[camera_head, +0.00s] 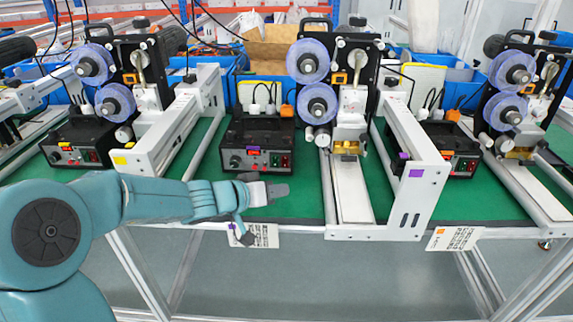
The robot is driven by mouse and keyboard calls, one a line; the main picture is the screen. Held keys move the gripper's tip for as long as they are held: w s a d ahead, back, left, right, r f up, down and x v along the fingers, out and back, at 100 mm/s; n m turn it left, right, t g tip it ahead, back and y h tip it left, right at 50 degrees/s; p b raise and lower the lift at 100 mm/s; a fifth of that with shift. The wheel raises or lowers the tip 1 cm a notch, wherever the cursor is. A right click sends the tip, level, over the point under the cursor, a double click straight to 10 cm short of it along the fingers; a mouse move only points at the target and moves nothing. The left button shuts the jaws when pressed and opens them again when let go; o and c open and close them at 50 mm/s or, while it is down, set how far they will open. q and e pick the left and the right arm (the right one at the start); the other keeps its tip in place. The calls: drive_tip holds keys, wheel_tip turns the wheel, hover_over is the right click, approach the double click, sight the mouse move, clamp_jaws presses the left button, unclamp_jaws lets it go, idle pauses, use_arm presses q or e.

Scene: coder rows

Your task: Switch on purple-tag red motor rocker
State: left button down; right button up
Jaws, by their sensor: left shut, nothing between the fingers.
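The middle black control box (257,140) sits on the green bench top. Whether the rockers are on or off is too small to tell. My left gripper (272,190) is shut and empty, just in front of and below the rockers, near the bench's front edge. It looks apart from the box. My right gripper is not in view.
A yellow-tagged control box (75,142) stands left and another box (462,150) stands right. White frames (412,185) jut forward beside the middle box; one carries a purple square. Machines with blue rolls (318,102) stand behind. A paper label (262,236) hangs below the edge.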

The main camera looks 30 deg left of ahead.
sight(285, 161)
use_arm(q)
drive_tip(key=shift+w+a+r+p, duration=0.15)
drive_tip(key=shift+w+a+p, duration=0.1)
drive_tip(key=shift+w+p, duration=0.1)
drive_tip(key=w+p, duration=0.1)
drive_tip(key=w+a+p, duration=0.2)
drive_tip(key=w, duration=0.1)
drive_tip(key=shift+w+a+f+p, duration=0.1)
drive_tip(key=shift+a+f+p, duration=0.1)
drive_tip(key=shift+f+p, duration=0.2)
drive_tip(key=shift+w+a+f, duration=0.25)
drive_tip(key=shift+w, duration=0.2)
drive_tip(key=shift+w+a+f, duration=0.15)
drive_tip(key=shift+w+a, duration=0.3)
drive_tip(key=shift+w, duration=0.25)
drive_tip(key=shift+w+f+b, duration=0.1)
drive_tip(key=shift+b, duration=0.3)
drive_tip(key=shift+w+a+b, duration=0.15)
drive_tip(key=shift+w+b, duration=0.1)
drive_tip(key=shift+b, duration=0.05)
idle(0.3)
